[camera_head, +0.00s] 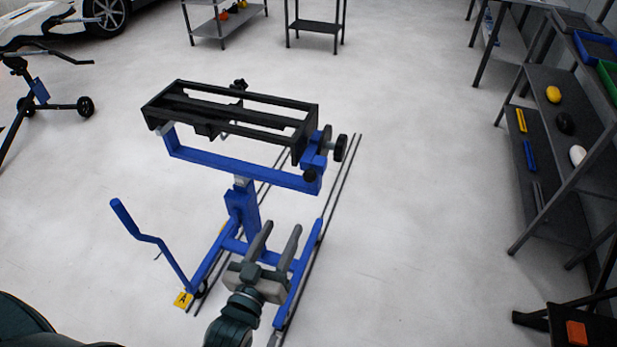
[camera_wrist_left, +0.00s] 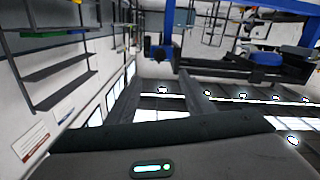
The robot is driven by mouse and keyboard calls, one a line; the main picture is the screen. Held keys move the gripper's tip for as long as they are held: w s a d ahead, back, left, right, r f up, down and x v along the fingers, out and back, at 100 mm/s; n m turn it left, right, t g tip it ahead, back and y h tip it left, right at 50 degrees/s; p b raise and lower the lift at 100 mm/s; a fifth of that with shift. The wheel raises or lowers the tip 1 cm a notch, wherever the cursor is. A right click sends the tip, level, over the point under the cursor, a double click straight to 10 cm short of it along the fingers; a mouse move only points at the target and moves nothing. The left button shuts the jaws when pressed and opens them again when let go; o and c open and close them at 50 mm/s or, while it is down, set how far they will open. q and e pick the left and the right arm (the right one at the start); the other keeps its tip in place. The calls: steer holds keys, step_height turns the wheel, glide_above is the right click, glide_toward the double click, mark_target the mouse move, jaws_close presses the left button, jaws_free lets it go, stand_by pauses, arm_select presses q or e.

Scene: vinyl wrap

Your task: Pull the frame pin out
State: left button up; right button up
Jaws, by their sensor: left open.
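A blue wheeled stand (camera_head: 245,205) carries a black rectangular frame (camera_head: 228,97) on top. At its right end are a large black knob (camera_head: 341,147) and a smaller black knob (camera_head: 310,174); another dark knob (camera_head: 240,84) shows at the far side. I cannot tell which is the frame pin. My left gripper (camera_head: 280,232) is open and empty, its fingers pointing up the picture, in front of the stand's lower part and apart from the knobs. In the left wrist view the black frame (camera_wrist_left: 240,68) and blue bars show at upper right. My right gripper is not in view.
A blue crank-like handle (camera_head: 150,238) sticks up at the stand's left. Dark rails (camera_head: 345,175) run on the floor beside it. Shelves with small items (camera_head: 545,160) stand at the right. Another blue and black stand (camera_head: 40,92) is at the left. The floor between is clear.

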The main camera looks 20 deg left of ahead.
mark_target(308, 178)
arm_select(q)
steer(key=shift+w, duration=0.15)
steer(key=w+p, duration=0.1)
steer(key=w, duration=0.4)
steer(key=w+p, duration=0.2)
steer(key=w, duration=0.3)
steer(key=w+p, duration=0.1)
steer(key=w, duration=0.5)
steer(key=shift+d+p, duration=0.3)
steer(key=shift+w, duration=0.6)
